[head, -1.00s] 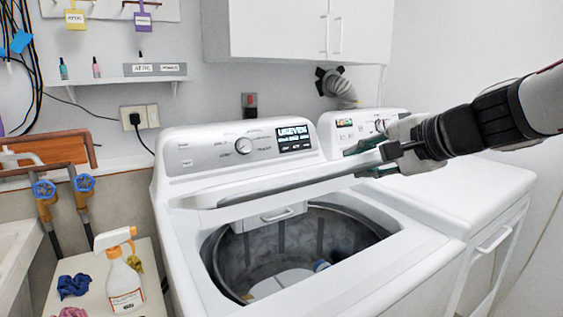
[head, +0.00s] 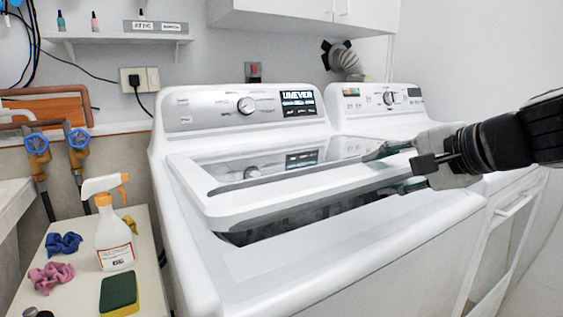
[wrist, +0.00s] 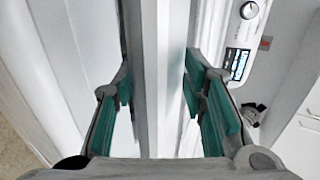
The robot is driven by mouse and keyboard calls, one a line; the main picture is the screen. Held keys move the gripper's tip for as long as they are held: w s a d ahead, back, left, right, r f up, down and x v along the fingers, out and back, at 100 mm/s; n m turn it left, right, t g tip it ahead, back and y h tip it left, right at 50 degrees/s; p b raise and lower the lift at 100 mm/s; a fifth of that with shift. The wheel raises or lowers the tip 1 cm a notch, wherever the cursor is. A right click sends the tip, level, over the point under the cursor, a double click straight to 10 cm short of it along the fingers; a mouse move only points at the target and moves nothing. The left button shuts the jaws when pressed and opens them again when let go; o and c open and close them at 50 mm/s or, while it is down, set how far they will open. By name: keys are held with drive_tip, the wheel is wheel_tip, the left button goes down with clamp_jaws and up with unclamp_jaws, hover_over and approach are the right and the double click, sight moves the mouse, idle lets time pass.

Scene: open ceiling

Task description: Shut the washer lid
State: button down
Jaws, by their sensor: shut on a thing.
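The white washer (head: 330,262) stands in the middle of the head view, with a knob and a lit display on its rear panel. Its lid (head: 270,195), white-framed with a glass pane, is lowered most of the way. A dark gap (head: 290,222) into the drum shows under its front edge. My gripper (head: 395,168) is at the lid's right side, with one finger above the lid edge and one below. In the wrist view the green-padded fingers of my gripper (wrist: 158,95) are on both sides of the white lid edge (wrist: 150,60).
A second white machine (head: 385,100) stands to the right of the washer. A side table at left holds a spray bottle (head: 114,235), a sponge (head: 119,293) and blue (head: 63,243) and pink (head: 50,276) cloths. Pipes with blue valves (head: 36,143) are on the left wall.

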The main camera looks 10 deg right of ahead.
sight(380, 226)
drive_tip(key=shift+s+f+b, duration=0.15)
drive_tip(key=shift+f+b, duration=2.45)
drive_tip(key=shift+f, duration=0.85)
drive_tip(key=c, duration=1.3)
unclamp_jaws()
drive_tip(key=shift+f, duration=0.1)
drive_tip(key=v, duration=0.8)
drive_tip(key=shift+r, duration=0.4)
